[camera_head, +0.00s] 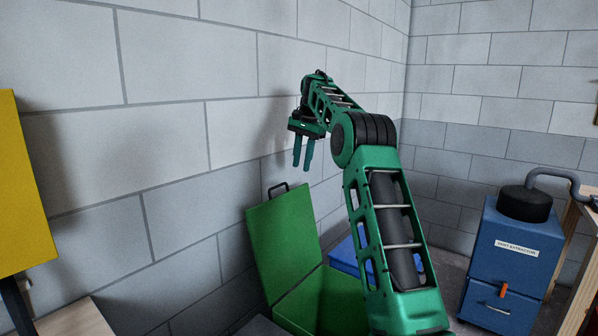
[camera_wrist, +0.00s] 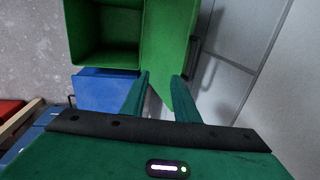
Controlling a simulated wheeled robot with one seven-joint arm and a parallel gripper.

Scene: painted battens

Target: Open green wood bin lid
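The green wood bin (camera_head: 325,300) stands against the wall, low in the middle of the head view. Its lid (camera_head: 283,238) is raised, leaning back toward the wall, with a black handle (camera_head: 278,187) at its top edge. My gripper (camera_head: 302,169) hangs above the lid with its fingers pointing down, apart and empty. In the wrist view the open bin's hollow inside (camera_wrist: 106,32) shows at the top, and the lid (camera_wrist: 168,38) lies beyond my gripper (camera_wrist: 160,76). My arm hides part of the bin in the head view.
A blue bin (camera_head: 346,257) stands behind the green one, partly hidden by my arm. A blue dust extractor (camera_head: 508,260) stands at right beside a wooden bench (camera_head: 577,255). A yellow panel (camera_head: 22,190) is at far left. The block wall is close behind the lid.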

